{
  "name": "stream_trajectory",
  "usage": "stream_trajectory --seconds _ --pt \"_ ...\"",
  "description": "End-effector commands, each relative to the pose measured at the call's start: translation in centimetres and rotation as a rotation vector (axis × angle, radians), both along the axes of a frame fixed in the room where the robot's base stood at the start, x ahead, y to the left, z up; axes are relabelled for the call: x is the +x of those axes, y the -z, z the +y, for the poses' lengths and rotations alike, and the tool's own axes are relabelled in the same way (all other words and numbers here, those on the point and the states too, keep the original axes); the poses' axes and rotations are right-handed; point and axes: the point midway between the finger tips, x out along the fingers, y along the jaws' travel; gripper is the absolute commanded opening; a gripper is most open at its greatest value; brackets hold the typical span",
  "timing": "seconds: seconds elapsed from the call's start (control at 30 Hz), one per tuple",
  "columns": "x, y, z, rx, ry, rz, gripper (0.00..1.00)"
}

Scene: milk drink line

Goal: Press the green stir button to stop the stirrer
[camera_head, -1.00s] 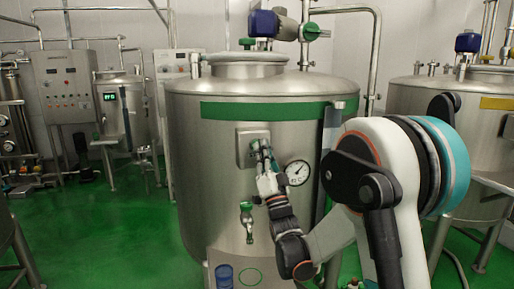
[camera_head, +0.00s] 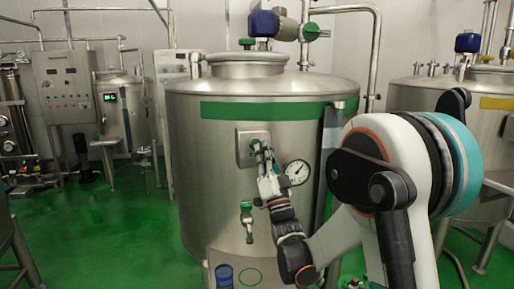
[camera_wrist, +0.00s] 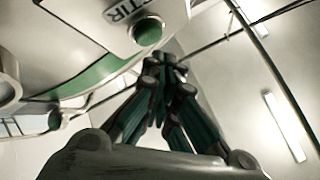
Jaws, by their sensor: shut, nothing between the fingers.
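The green stir button (camera_wrist: 148,32) sits on a plate marked STIR (camera_wrist: 127,12) on the steel tank (camera_head: 210,140). In the head view the button (camera_head: 255,143) shows on its grey plate just above my fingertips. My gripper (camera_head: 263,153) is shut and empty, with its fingers pointing up toward the plate. In the wrist view the closed fingertips (camera_wrist: 166,62) lie below and right of the button, with a gap in the picture. How far they stand from the panel is hard to tell.
A round dial gauge (camera_head: 297,172) is right of my fingers. A green-handled tap (camera_head: 247,214) sticks out below. Another tank (camera_head: 425,100) is at the right.

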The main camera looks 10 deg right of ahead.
Motion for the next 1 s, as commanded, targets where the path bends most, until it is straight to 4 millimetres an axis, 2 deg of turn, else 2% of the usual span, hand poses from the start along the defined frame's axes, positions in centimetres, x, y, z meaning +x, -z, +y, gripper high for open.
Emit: stream_trajectory --seconds 0.33,1.0 --pt "-0.4 0.0 0.0 0.0 0.0 0.0 0.0" --pt "-5.9 0.0 0.0 -0.001 0.001 0.0 0.0"
